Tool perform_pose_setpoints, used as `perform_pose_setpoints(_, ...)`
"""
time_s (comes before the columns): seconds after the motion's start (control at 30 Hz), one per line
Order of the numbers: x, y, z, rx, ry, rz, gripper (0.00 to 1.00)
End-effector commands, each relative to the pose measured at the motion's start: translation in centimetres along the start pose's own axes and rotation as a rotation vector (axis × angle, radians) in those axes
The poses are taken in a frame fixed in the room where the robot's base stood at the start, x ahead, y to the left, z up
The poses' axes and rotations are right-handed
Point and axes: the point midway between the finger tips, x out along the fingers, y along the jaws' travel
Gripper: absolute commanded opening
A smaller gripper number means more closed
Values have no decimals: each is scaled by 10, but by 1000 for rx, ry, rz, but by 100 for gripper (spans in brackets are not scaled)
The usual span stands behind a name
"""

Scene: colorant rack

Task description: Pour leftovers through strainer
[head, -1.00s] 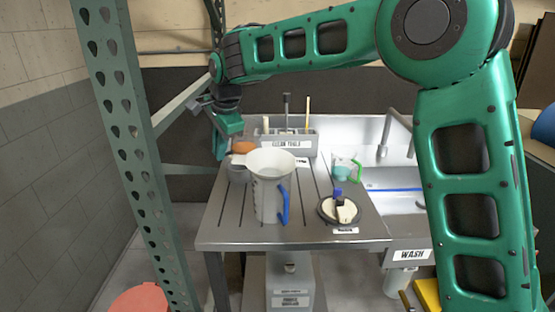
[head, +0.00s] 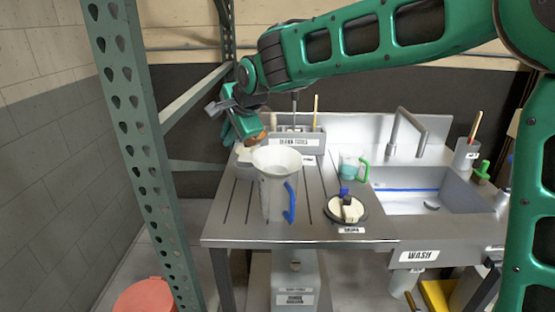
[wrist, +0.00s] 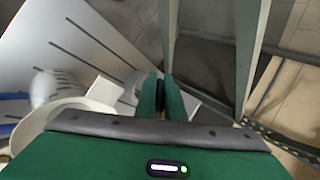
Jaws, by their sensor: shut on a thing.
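My gripper (head: 247,128) is behind and left of the pitcher, above the counter's back left. A brown patch shows beside the fingers in the head view.
A clear cup (head: 350,168) with teal contents and green handle stands right of the pitcher. A dark round dish (head: 346,212) is at the front right. A tool caddy (head: 293,143) stands at the back, a sink (head: 405,192) at the right. A green upright (head: 140,150) stands left.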

Motion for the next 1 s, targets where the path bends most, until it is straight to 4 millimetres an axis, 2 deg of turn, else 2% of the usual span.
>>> perform_pose_setpoints(1.0,-2,-4,14,-13,-11,-138,0)
